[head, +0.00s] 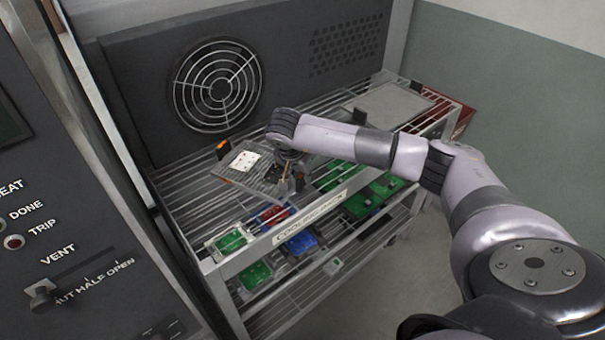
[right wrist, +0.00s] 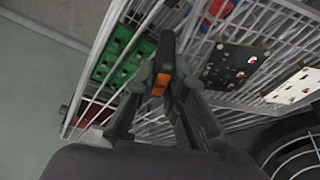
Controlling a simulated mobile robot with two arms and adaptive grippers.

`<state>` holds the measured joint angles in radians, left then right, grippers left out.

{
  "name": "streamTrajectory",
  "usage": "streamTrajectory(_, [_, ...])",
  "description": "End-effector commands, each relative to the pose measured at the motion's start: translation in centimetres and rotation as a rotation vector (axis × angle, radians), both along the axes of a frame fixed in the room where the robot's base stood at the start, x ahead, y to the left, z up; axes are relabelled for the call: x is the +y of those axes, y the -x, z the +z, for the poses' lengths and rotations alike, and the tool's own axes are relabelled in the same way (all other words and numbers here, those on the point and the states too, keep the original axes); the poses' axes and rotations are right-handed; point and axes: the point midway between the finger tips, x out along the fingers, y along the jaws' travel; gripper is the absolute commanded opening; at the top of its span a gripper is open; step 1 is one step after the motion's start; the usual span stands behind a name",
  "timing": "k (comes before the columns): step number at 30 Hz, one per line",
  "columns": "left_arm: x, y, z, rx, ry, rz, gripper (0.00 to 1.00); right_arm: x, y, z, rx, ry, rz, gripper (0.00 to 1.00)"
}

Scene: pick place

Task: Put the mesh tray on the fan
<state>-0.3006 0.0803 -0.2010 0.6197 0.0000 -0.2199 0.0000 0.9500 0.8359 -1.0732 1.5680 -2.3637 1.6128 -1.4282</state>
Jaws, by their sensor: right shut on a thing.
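The mesh tray (head: 233,177) is a grey wire tray at the left of the rack's top, carrying a white board (head: 244,160) and a dark board. It has dark end handles with orange marks. My right gripper (head: 288,182) is at its near right end. In the right wrist view my fingers (right wrist: 163,84) are shut on the dark handle with an orange mark; the dark board (right wrist: 230,65) and white board (right wrist: 295,86) lie beyond it. Whether the tray touches the rack is unclear. The round fan (head: 218,86) is in the dark upright panel behind. My left gripper is out of view.
The wire rack (head: 310,207) has a lower shelf with several green, blue and red boards. A flat grey panel (head: 395,105) lies at the top's right end, beside a red thing (head: 462,118). A control cabinet (head: 60,200) stands close at left.

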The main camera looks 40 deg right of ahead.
Motion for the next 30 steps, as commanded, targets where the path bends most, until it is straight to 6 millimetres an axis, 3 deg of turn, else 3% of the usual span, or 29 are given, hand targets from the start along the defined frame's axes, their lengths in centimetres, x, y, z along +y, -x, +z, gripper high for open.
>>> streamTrajectory(1, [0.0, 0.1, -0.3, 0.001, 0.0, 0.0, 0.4, 0.0, -0.1, -0.3, -0.002, 0.0, 0.0, 0.0])
streamTrajectory(2, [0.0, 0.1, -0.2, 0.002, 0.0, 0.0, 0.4, 0.0, 0.0, -0.2, 0.0, 0.0, 0.0, 0.14])
streamTrajectory(10, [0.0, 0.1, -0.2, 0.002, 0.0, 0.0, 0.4, 0.0, 0.0, -0.1, 0.001, 0.0, 0.0, 0.32])
streamTrajectory(23, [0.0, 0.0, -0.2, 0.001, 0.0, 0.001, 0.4, 0.2, 0.0, 0.6, -0.003, 0.0, 0.001, 0.32])
streamTrajectory(30, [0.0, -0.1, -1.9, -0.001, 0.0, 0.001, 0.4, 1.8, 0.9, 4.9, -0.007, 0.0, 0.004, 0.32])
